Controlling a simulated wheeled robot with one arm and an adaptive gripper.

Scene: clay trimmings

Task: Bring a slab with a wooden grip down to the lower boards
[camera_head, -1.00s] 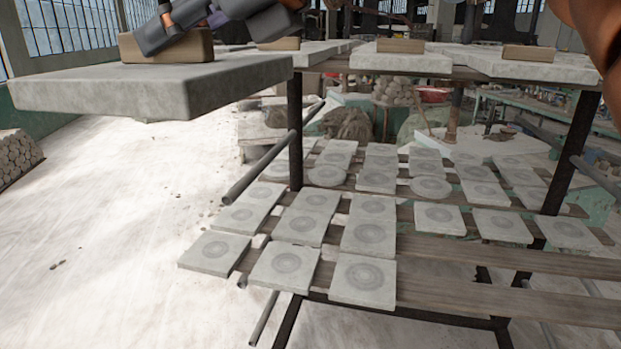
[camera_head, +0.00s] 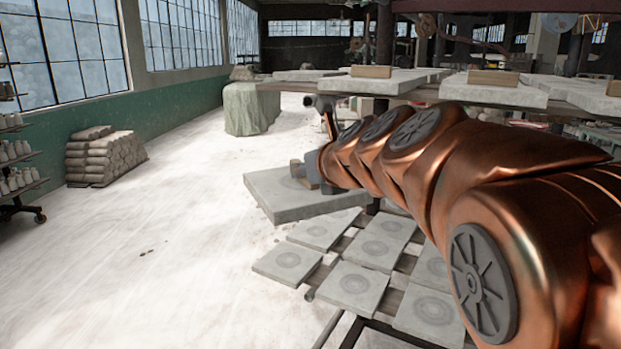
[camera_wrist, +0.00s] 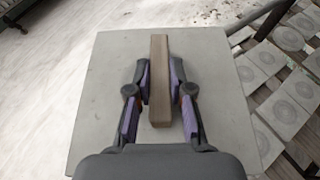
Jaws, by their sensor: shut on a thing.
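My gripper (camera_head: 304,174) is shut on the wooden grip (camera_wrist: 159,45) of a thick grey slab (camera_head: 285,203). In the wrist view the two fingers press the brown grip from both sides, and the slab (camera_wrist: 108,62) lies flat beneath. In the head view the slab hangs level, below the upper slabs, around the far left end of the lower boards (camera_head: 402,263). My arm hides its right side and much of the rack. Thin ringed tiles (camera_head: 353,288) lie on the lower boards. I cannot tell the slab's height above them.
Thick slabs (camera_head: 490,92) with wooden grips (camera_head: 493,78) lie on the upper level. Tiles crowd the visible lower boards. Open floor (camera_head: 180,240) stretches left of the rack. Stacked sacks (camera_head: 100,158) and a covered pile (camera_head: 250,108) stand farther off.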

